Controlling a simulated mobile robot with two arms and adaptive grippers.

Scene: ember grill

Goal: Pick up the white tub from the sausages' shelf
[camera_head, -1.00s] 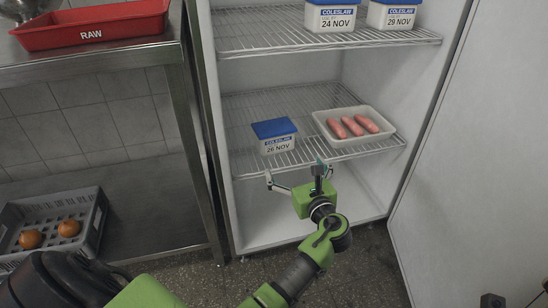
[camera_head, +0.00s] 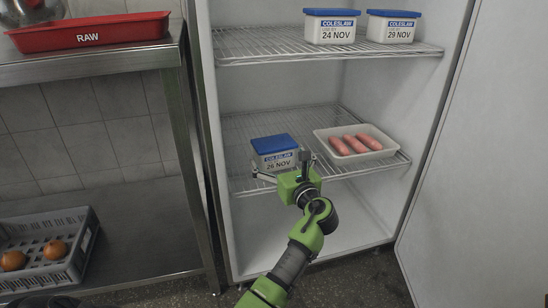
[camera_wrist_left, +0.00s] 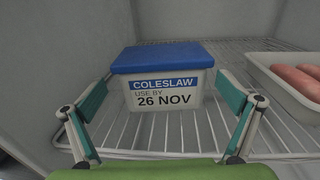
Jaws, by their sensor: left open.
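The white tub (camera_head: 274,161) has a blue lid and a coleslaw label reading 26 NOV. It stands upright on the lower wire shelf (camera_head: 240,130), left of a white tray (camera_head: 387,150) that holds pink sausages (camera_head: 356,144). My left gripper (camera_head: 283,170) is open in front of the tub. In the left wrist view the tub (camera_wrist_left: 163,90) lies ahead, between the two spread green-padded fingers (camera_wrist_left: 162,108). The fingertips come near its front sides, and I see no clear contact. My right gripper is not in view.
Two more coleslaw tubs, 24 NOV (camera_head: 330,30) and 29 NOV (camera_head: 392,30), stand on the upper wire shelf (camera_head: 260,45). The fridge door (camera_head: 480,170) is open at the right. A steel rack at the left holds a red RAW tray (camera_head: 90,38) and a grey crate (camera_head: 75,270).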

